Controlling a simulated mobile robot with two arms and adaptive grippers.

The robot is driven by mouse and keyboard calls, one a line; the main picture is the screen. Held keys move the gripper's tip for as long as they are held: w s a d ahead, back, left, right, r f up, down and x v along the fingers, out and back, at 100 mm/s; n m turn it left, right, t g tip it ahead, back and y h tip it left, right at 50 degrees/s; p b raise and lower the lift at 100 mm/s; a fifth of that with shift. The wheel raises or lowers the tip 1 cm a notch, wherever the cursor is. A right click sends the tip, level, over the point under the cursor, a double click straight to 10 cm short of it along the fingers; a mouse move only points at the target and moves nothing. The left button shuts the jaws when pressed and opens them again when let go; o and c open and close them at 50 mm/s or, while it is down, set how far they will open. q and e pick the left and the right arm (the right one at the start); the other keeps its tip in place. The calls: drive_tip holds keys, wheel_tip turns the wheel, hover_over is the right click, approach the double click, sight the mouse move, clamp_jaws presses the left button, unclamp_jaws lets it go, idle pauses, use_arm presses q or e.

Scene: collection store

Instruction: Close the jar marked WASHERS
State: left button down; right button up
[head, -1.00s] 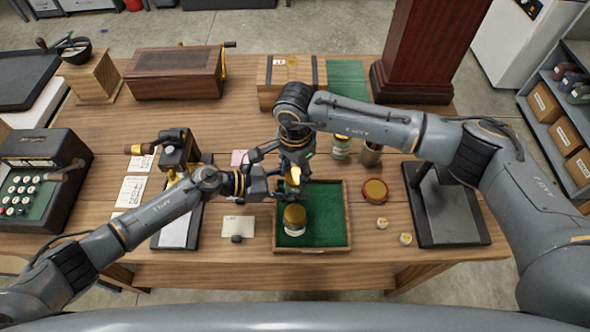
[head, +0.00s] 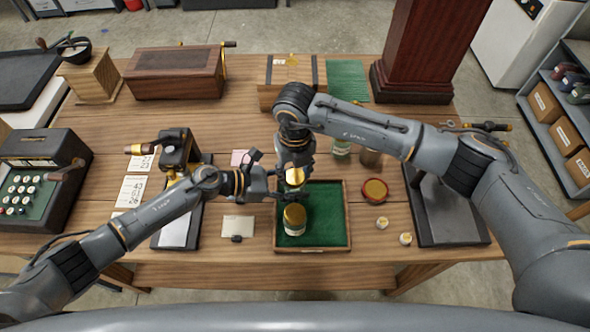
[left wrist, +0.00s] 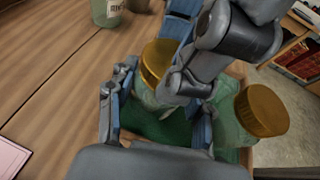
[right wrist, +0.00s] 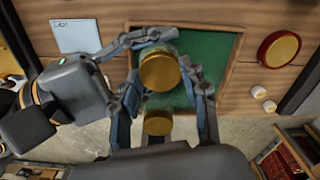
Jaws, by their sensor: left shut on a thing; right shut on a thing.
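A glass jar with a gold lid (head: 294,178) stands at the far left of the green-lined tray (head: 348,215). My left gripper (head: 278,184) is shut around its glass body (left wrist: 146,98). My right gripper (right wrist: 164,80) comes from above and is shut on the gold lid, which also shows in the right wrist view (right wrist: 161,66). I cannot tell whether the lid is fully seated. A second gold-lidded jar (head: 295,218) stands nearer in the tray, apart from the grippers. Its label and the held jar's label are not readable.
A red-and-gold round lid (head: 375,190) and two small pale pieces (head: 382,223) lie right of the tray. Another jar (head: 341,149) and a metal cup (head: 371,158) stand behind. A card (head: 238,226) lies left. A black stand (head: 445,215) is at the right.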

drive_tip(key=shift+m, duration=0.9)
drive_tip(key=o, duration=1.4)
drive_tip(key=shift+c, duration=0.2)
wheel_tip(320, 180, up, 12)
use_arm(q)
drive_tip(key=shift+c, duration=2.3)
unclamp_jaws()
